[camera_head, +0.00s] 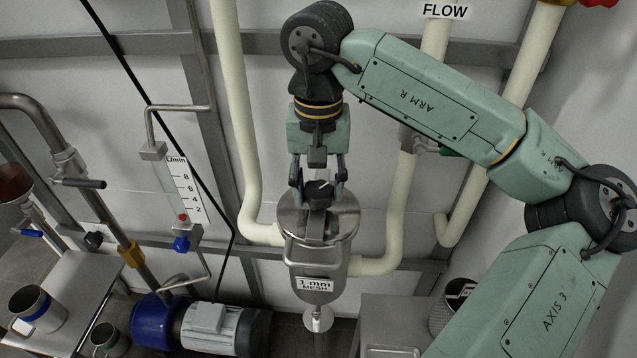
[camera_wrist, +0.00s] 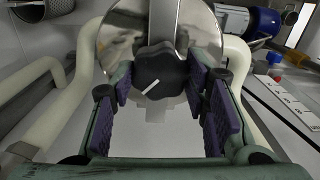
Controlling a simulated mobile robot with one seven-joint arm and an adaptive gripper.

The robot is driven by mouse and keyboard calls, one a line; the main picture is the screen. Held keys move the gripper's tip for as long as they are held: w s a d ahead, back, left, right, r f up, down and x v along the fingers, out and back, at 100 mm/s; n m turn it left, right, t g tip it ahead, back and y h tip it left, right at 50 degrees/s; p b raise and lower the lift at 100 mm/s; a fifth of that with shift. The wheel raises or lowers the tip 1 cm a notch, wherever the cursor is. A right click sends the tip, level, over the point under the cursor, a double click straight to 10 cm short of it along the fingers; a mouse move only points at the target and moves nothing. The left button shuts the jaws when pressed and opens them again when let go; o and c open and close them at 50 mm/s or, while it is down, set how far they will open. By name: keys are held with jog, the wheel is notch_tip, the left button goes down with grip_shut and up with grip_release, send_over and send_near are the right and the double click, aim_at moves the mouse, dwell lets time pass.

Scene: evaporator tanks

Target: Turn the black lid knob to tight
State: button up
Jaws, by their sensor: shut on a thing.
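The black lid knob (camera_head: 319,194) sits on top of a metal strainer pot (camera_head: 318,268) labelled "1 mm MESH". In the wrist view the knob (camera_wrist: 160,68) is lobed and has a white line slanting from lower left to upper right. It stands on a metal bar across the round shiny lid (camera_wrist: 120,38). My gripper (camera_head: 319,188) points down over the lid, with its fingers on either side of the knob. In the wrist view my gripper (camera_wrist: 160,82) shows its purple pads shut on the knob. No tight mark is readable.
Cream pipes (camera_head: 398,200) run on both sides of the pot. A flow gauge (camera_head: 183,185) with a scale is on the left. A blue and grey motor pump (camera_head: 205,325) stands below left.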

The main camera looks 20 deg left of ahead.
jog(key=c, duration=0.3)
